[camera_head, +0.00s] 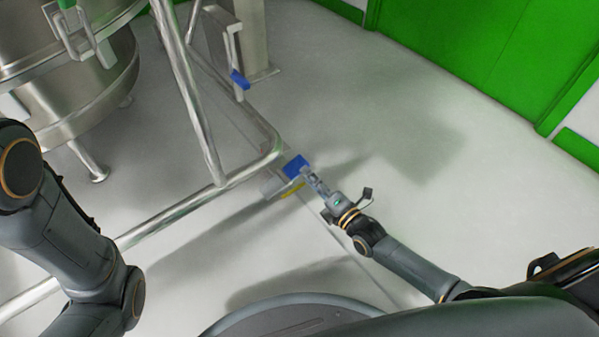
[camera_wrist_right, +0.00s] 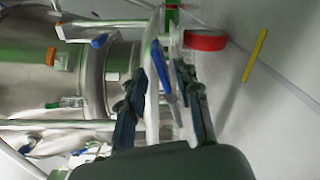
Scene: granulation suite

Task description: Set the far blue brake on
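A blue brake pedal (camera_head: 296,165) sits low at the near corner of the steel tube frame, just past my right gripper (camera_head: 314,181). A second blue lever (camera_head: 240,80) is farther up the picture, by a steel post. In the right wrist view, a long blue piece (camera_wrist_right: 162,72) lies between the two spread fingers of my right gripper (camera_wrist_right: 166,98). I cannot tell whether a finger touches it. My left arm comes in at the left, but its gripper is outside the view.
A steel tube frame (camera_head: 180,206) runs across the left and middle, with a steel vessel (camera_head: 70,95) behind it. A red round part (camera_wrist_right: 205,40) and a yellow strip (camera_wrist_right: 255,56) show in the wrist view. The floor to the right is clear, up to green panels (camera_head: 490,45).

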